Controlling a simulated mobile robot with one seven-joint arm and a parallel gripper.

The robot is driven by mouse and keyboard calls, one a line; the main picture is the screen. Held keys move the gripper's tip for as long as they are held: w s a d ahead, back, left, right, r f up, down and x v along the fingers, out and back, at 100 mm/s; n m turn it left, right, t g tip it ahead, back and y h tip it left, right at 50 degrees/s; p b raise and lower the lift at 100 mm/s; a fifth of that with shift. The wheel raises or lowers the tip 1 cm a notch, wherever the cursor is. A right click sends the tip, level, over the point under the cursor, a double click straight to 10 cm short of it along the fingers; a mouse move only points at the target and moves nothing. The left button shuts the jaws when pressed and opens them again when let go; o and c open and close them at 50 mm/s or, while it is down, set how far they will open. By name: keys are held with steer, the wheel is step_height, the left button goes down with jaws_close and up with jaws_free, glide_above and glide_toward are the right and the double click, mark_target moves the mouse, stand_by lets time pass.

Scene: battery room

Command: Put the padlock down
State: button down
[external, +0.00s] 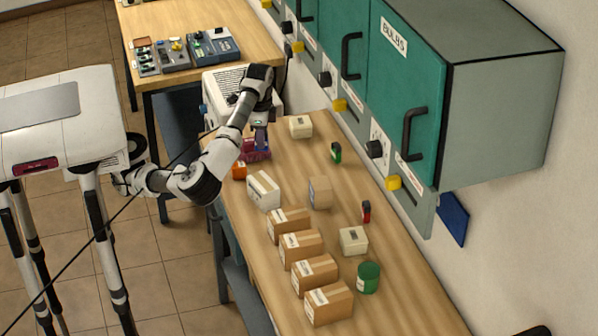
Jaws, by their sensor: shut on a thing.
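My gripper (261,146) points down at the far left part of the long wooden table (405,300). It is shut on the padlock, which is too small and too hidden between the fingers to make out. Right at the fingertips is a small maroon container (250,156), partly covered by the gripper. I cannot tell whether the held padlock touches it or is just above it.
An orange item (239,171) and a white box (264,191) stand close by. Several cardboard boxes (301,249), a green can (368,277) and small red (366,212) and green (336,153) items share the table. Teal cabinets (395,90) overhang its right side.

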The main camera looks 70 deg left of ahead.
step_height(320, 180, down, 12)
steer(key=shift+r+p, duration=0.15)
steer(key=shift+p, duration=0.35)
steer(key=shift+f+b, duration=0.25)
steer(key=shift+b, duration=0.05)
steer(key=c, duration=1.3)
jaws_free()
steer(key=shift+r, duration=0.1)
step_height(320, 180, up, 12)
steer(key=shift+r, duration=0.2)
